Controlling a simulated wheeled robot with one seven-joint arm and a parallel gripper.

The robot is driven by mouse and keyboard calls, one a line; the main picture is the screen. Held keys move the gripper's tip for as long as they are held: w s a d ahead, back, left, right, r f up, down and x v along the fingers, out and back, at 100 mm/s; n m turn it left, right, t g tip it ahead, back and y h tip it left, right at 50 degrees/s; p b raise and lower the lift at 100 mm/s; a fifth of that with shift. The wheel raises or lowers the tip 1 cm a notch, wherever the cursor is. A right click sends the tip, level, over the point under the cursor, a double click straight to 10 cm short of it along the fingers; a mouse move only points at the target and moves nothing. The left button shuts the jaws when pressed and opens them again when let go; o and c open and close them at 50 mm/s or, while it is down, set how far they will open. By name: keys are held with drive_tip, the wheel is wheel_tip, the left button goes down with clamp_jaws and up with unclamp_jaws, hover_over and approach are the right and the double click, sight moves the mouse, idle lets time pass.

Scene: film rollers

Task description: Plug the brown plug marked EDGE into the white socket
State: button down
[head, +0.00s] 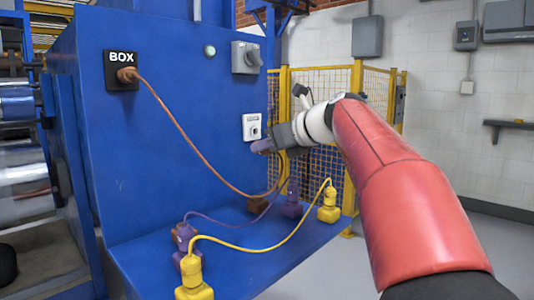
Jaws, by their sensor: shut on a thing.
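The white socket (252,127) is a small plate with a dark round opening on the blue panel. My gripper (270,146) is just below and right of it, shut on a small purplish-brown plug (262,146). The held plug's tip is close to the panel, below the socket opening, and appears outside it. A brown plug (127,74) sits in the black BOX socket (121,57). No EDGE marking is legible.
Purple plugs (184,236) and yellow plugs (327,208) with their cables rest on the blue ledge (240,262) below. A grey switch box (245,57) is above the white socket. Yellow mesh fencing (310,85) stands behind my arm. Rollers (20,110) are at far left.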

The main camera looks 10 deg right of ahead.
drive_tip(key=w+d+n+t+h, duration=0.2)
drive_tip(key=w+d+n, duration=0.25)
drive_tip(key=w, duration=0.25)
drive_tip(key=w+d+n+t+h, duration=0.2)
drive_tip(key=w+d+n+t, duration=0.1)
drive_tip(key=w+n, duration=0.3)
drive_tip(key=shift+m, duration=0.45)
drive_tip(key=shift+w+a+f, duration=0.1)
drive_tip(key=shift+w+a, duration=0.5)
drive_tip(key=shift+w, duration=0.45)
drive_tip(key=shift+w+a+r, duration=0.1)
drive_tip(key=shift+w+a, duration=0.5)
drive_tip(key=shift+w, duration=0.5)
drive_tip(key=shift+w+a+f, duration=0.1)
drive_tip(key=shift+w+a, duration=0.5)
drive_tip(key=shift+w, duration=0.45)
drive_tip(key=shift+w+a, duration=0.35)
drive_tip(key=shift+w, duration=0.25)
drive_tip(key=c, duration=1.1)
unclamp_jaws()
drive_tip(key=shift+o, duration=0.2)
